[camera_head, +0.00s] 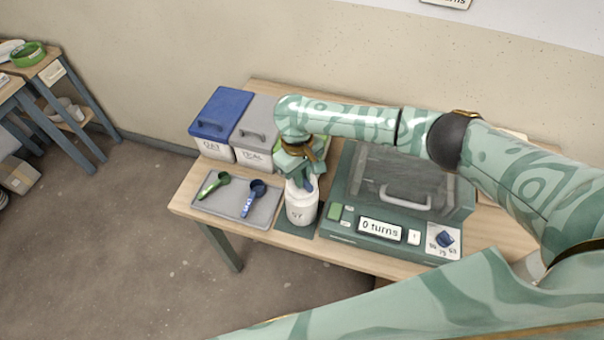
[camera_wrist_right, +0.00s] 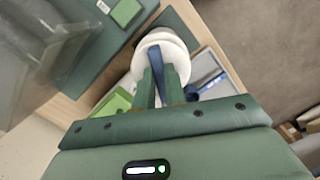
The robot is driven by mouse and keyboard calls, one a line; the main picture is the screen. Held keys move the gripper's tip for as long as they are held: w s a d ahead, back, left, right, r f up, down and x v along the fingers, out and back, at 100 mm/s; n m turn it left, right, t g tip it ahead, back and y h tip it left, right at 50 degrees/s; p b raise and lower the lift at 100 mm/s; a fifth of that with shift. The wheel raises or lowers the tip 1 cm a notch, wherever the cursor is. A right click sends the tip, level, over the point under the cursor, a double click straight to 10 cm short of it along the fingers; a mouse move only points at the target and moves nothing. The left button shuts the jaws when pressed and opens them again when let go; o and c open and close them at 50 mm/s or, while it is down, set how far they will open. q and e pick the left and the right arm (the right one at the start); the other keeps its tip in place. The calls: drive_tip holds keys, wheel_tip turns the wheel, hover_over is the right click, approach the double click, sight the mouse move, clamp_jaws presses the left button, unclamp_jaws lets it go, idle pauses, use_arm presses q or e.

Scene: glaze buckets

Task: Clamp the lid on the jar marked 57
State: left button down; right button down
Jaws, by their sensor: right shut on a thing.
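The white jar (camera_head: 301,212) stands upright on a dark green mat in front of the bins. Its dark mark looks like 57 but is small and blurred. My right gripper (camera_head: 305,183) is right above the jar, pointing down. In the right wrist view its fingers (camera_wrist_right: 162,88) are shut on a narrow blue piece (camera_wrist_right: 156,60) at the top of the jar. The jar's round white top (camera_wrist_right: 178,46) shows around the blue piece. Whether the lid sits fully closed is hidden by the fingers. My left gripper is not in view.
A green machine (camera_head: 345,226) with a clear cover and a "0 turns" display stands right of the jar. A grey tray (camera_head: 228,204) with a green scoop (camera_head: 213,185) and a blue scoop (camera_head: 254,197) lies left. Blue-lidded (camera_head: 222,113) and grey-lidded (camera_head: 256,134) bins stand behind.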

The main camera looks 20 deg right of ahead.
drive_tip(key=shift+f, duration=0.5)
idle(0.5)
drive_tip(key=shift+r+m+p, duration=0.2)
drive_tip(key=shift+m+p, duration=0.3)
drive_tip(key=shift+p, duration=0.25)
drive_tip(key=m+p, duration=0.2)
drive_tip(key=p, duration=0.1)
drive_tip(key=shift+f+m, duration=0.2)
drive_tip(key=shift+m, duration=0.4)
